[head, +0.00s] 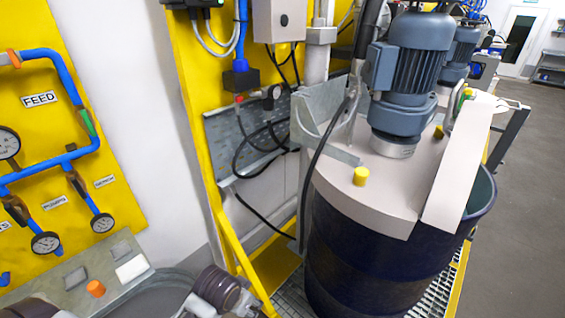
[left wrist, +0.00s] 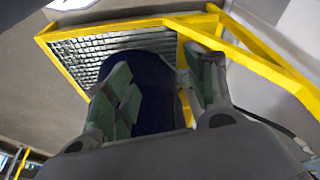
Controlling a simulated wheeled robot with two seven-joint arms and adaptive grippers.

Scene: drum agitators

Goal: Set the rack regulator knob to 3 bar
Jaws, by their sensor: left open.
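The rack regulator appears to be the small dark fitting with a round gauge (head: 272,92) below the blue pipe on the yellow rack (head: 190,90). Its knob is too small to make out, and I cannot read the gauge. My left gripper (left wrist: 162,78) is open in the left wrist view, with green-padded fingers apart and nothing between them. It is clear of the regulator, which does not show in that view. Part of my left arm shows at the bottom of the head view, below the rack. My right gripper is not in view.
A dark blue drum (head: 345,270) with a grey motor (head: 412,65) on its lid stands right of the rack. Loose black hoses (head: 318,150) hang between them. A yellow gauge panel (head: 110,160) is at left. A yellow frame (left wrist: 270,65) and grating (left wrist: 90,50) lie beyond the fingers.

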